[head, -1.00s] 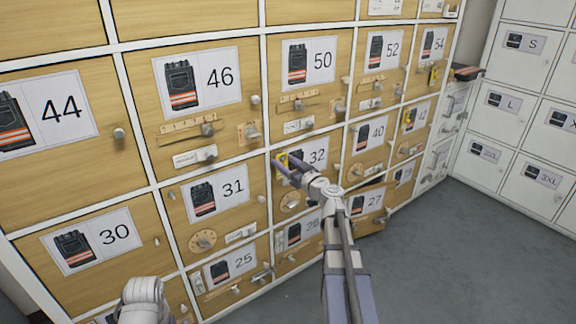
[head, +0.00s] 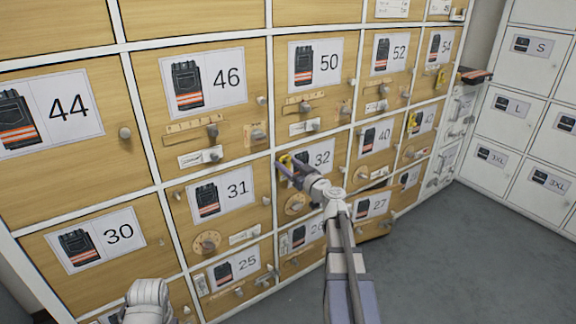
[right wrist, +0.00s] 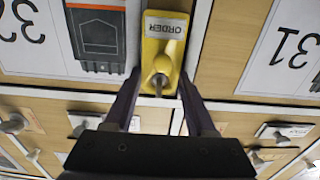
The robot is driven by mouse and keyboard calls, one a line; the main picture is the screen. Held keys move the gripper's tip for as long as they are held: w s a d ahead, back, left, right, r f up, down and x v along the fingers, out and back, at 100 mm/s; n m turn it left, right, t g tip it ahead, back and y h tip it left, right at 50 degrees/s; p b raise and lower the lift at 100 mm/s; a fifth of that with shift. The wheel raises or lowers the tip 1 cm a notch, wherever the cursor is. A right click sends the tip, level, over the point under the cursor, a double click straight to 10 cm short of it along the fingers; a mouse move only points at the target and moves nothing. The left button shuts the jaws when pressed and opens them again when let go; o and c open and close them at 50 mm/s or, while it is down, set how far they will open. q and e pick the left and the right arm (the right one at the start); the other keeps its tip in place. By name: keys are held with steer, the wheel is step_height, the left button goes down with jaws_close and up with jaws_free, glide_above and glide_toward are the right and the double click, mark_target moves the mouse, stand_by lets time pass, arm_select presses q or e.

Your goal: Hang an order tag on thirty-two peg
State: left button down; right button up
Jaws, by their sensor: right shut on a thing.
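The thirty-two door carries a picture label reading 32 (head: 320,156), also upside down in the right wrist view (right wrist: 28,35). A yellow order tag (head: 285,159) is at the left part of this door. In the right wrist view the tag (right wrist: 165,50) shows the word ORDER upside down. My right gripper (head: 281,166) is shut on the tag, with one finger on each side of its narrow end. A grey peg tip (right wrist: 158,84) shows at that end; I cannot tell whether it passes through the tag's hole.
Neighbouring doors 31 (head: 238,188), 46 (head: 245,78) and 40 (head: 384,136) have knobs, pegs and dials sticking out. Yellow tags hang by doors 42 (head: 412,121) and 54 (head: 440,77). White lockers (head: 510,120) stand right; grey floor (head: 450,250) is clear.

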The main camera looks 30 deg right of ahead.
steer(key=o, duration=1.4)
steer(key=s, duration=0.7)
steer(key=shift+s+d, duration=0.35)
steer(key=shift+s, duration=0.05)
steer(key=shift+a, duration=0.1)
